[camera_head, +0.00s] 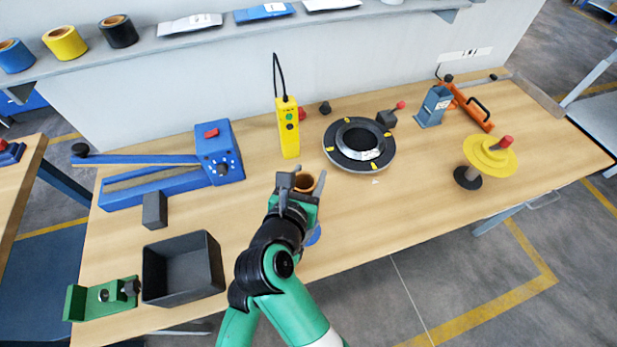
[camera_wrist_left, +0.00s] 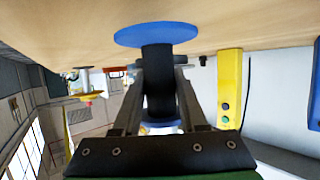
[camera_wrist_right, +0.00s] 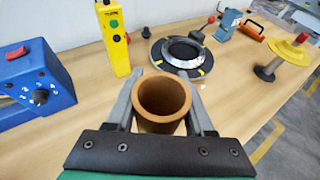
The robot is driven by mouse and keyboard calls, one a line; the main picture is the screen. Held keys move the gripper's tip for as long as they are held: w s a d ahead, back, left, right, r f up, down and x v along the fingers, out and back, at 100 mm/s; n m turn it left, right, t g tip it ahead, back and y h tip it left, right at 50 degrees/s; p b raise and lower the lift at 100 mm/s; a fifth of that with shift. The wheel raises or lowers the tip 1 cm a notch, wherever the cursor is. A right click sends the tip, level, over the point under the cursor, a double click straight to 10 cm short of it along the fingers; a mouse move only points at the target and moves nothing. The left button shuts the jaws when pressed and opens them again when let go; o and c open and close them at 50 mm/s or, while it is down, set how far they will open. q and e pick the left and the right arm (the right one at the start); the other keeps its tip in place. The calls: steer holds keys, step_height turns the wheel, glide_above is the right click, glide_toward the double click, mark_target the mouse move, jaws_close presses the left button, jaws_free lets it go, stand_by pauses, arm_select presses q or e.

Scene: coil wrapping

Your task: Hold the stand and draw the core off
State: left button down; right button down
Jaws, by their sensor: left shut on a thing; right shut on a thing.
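The core, a brown hollow tube (camera_head: 305,183), stands upright between the fingers of my right gripper (camera_head: 300,184). In the right wrist view the core (camera_wrist_right: 161,123) has a finger on each side, and no post shows inside its open top. The stand shows upside down in the left wrist view as a blue round base (camera_wrist_left: 156,34) with a black post (camera_wrist_left: 157,70). My left gripper (camera_wrist_left: 160,75) is shut on that post. In the head view only a bit of the blue base (camera_head: 314,236) shows. My left gripper is hidden there.
A yellow control box (camera_head: 288,128) stands behind the core. A black ring coil (camera_head: 359,145) lies right of it, and a yellow spool (camera_head: 489,156) stands farther right. A blue sealer (camera_head: 180,170) and dark bin (camera_head: 184,270) are at left. The front right table is clear.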

steer(key=shift+r, duration=1.1)
arm_select(q)
steer(key=shift+c, duration=1.8)
jaws_free()
steer(key=shift+s, duration=0.1)
steer(key=v, duration=1.2)
steer(key=shift+r, duration=0.1)
